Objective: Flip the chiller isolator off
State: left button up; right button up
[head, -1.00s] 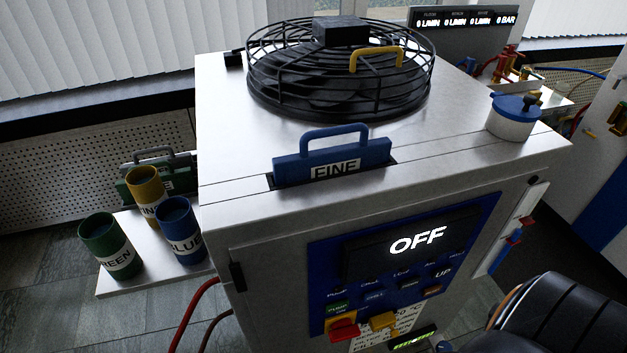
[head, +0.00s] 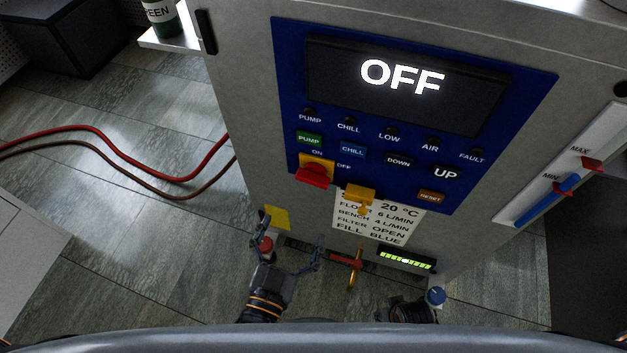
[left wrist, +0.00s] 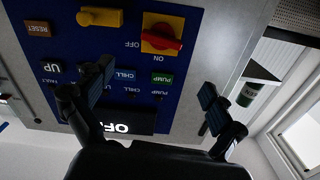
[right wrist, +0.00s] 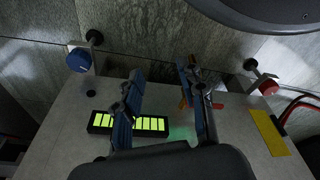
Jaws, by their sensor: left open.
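The isolator is a red handle (head: 313,177) on a yellow plate (head: 318,162), low on the chiller's blue panel (head: 290,85), by the ON and OFF labels. I cannot tell which label the handle is set to. It also shows in the left wrist view as a red handle (left wrist: 165,39), upper middle, beyond the fingers. My left gripper (head: 294,242) is open and empty, below the isolator in the head view and apart from it. My right gripper (right wrist: 163,72) is open and empty in front of the lower chiller face; its fingers are unclear in the head view.
A yellow knob (head: 360,195) sits right of the isolator. The chiller display (head: 405,80) reads OFF. A green bar gauge (head: 405,261), a blue valve knob (head: 435,296) and a brass valve (head: 355,268) are low on the chiller. Red hoses (head: 110,140) lie at left.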

aim_at(311, 182)
pick_arm(q)
jog(key=b+x, duration=0.1)
jog(key=x, duration=1.1)
jog(key=shift+w+f, duration=0.1)
jog(key=shift+w, duration=0.05)
jog(key=shift+w+d, duration=0.15)
jog(key=shift+w, duration=0.4)
pick_arm(e)
jog(key=r, duration=0.1)
jog(key=w+r, duration=0.1)
jog(key=r, duration=0.1)
jog(key=w+r, duration=0.1)
jog(key=shift+w+a+r, duration=0.15)
jog(key=shift+r, duration=0.15)
pick_arm(q)
jog(key=c, duration=1.2)
jog(key=shift+o, duration=0.2)
pick_arm(e)
jog(key=shift+r, duration=0.1)
